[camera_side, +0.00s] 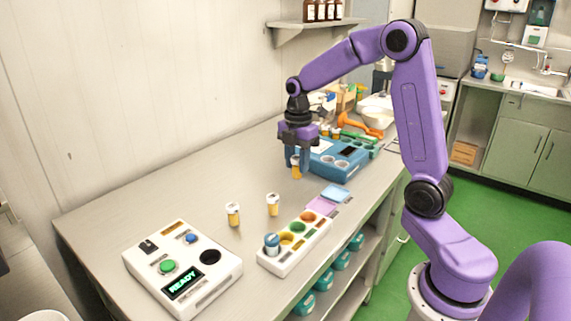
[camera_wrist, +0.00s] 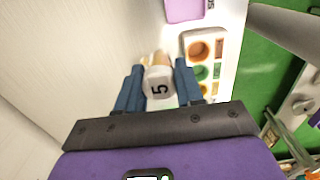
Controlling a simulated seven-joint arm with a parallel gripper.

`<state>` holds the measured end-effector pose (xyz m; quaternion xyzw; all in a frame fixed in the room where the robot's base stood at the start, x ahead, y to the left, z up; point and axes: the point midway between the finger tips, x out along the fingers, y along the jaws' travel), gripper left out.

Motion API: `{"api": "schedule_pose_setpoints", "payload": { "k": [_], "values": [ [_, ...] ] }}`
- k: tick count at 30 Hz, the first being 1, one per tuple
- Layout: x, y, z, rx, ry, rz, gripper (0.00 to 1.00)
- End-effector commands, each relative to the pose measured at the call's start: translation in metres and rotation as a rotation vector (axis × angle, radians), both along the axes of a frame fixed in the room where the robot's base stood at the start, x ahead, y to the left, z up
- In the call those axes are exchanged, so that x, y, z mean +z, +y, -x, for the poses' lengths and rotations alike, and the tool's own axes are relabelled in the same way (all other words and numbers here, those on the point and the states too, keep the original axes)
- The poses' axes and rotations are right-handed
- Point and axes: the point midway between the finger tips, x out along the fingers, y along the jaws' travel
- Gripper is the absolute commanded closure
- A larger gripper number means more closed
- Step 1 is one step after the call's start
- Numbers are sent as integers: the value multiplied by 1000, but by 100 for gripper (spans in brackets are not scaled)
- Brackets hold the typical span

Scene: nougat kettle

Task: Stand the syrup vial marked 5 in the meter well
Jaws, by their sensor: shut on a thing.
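The syrup vial marked 5 (camera_wrist: 158,86) is between the blue fingers of my gripper (camera_wrist: 159,87) in the wrist view; its white cap shows a black 5. In the side view my gripper (camera_side: 297,160) is shut on this amber vial (camera_side: 296,170) and holds it in front of the blue device. I cannot tell how far its bottom is from the table. The meter (camera_side: 183,266) is a white box at the front left of the table, with a READY display, a green button and a blue button. Its dark round well (camera_side: 210,257) looks empty.
Two other amber vials (camera_side: 233,214) (camera_side: 273,204) stand on the table between my gripper and the meter. A white rack (camera_side: 295,243) with coloured wells holds a blue-capped item. A blue device (camera_side: 340,160) stands behind. The table's left part is clear.

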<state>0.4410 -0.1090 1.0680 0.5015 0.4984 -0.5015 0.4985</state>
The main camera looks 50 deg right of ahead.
Motion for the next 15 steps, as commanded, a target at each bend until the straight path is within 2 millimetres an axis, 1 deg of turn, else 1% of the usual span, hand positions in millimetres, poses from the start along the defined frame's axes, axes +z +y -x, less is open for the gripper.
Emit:
{"api": "schedule_pose_setpoints", "payload": {
  "k": [1,3,9,13,15],
  "values": [
    [5,2,8,1,-3,0,94],
    [9,5,17,1,-2,0,94],
    [17,9,36,0,-2,0,94],
    [19,15,39,8,-1,0,94],
    [18,24,36,23,0,0,94]
  ]
}}
